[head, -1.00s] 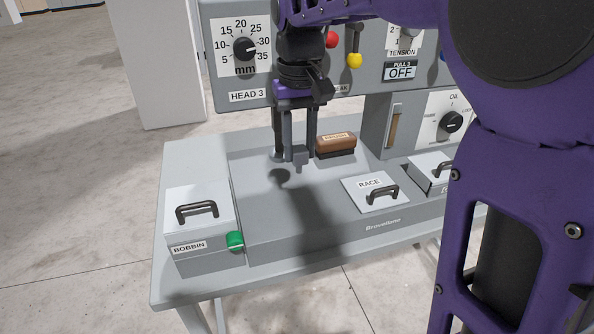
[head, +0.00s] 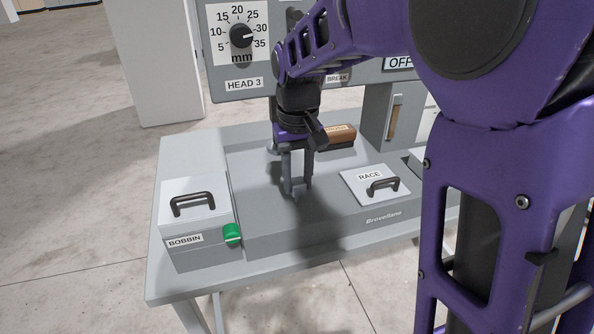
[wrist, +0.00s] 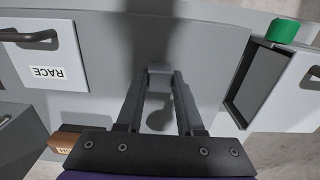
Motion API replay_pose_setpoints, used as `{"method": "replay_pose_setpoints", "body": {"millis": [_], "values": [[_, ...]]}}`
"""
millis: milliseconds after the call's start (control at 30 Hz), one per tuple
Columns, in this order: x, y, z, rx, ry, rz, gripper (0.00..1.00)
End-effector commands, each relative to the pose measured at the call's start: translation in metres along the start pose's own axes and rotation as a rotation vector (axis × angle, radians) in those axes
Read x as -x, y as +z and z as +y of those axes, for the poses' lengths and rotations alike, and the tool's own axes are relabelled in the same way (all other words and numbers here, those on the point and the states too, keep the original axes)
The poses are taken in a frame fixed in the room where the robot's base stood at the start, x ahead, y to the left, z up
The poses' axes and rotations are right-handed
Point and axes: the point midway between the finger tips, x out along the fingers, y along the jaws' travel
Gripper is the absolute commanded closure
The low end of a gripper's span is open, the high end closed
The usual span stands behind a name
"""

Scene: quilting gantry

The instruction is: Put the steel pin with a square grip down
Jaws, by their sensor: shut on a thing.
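My gripper (head: 298,186) points down over the grey machine bed, between the BOBBIN box and the RACE cover. Its two fingers are shut on the steel pin with a square grip (head: 296,194), of which only a small grey part shows between the fingertips. In the wrist view the pin (wrist: 161,77) shows as a grey squarish piece between the fingertips. The rest of it is hidden or blends with the bed. I cannot tell whether it touches the bed.
The BOBBIN box (head: 200,231) with a green knob (head: 232,233) stands left. The RACE cover (head: 358,190) with its handle lies right. A brown brush (head: 338,137) lies behind the gripper. The bed's front (head: 290,222) is clear. The HEAD 3 panel (head: 230,60) rises behind.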

Motion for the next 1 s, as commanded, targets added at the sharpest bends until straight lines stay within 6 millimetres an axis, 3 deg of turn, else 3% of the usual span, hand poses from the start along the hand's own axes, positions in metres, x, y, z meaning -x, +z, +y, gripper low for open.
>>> {"method": "replay_pose_setpoints", "body": {"millis": [167, 200, 367, 767, 1000], "values": [[-0.003, 0.0, 0.0, 0.0, 0.0, 0.0, 1.0], [-0.004, 0.0, 0.0, 0.0, 0.0, 0.0, 0.62], [-0.003, 0.0, 0.0, 0.001, 0.0, 0.0, 0.34], [0.007, 0.0, 0.0, 0.0, 0.0, 0.001, 0.34], [0.054, -0.001, 0.0, 0.001, 0.0, 0.004, 0.34]]}}
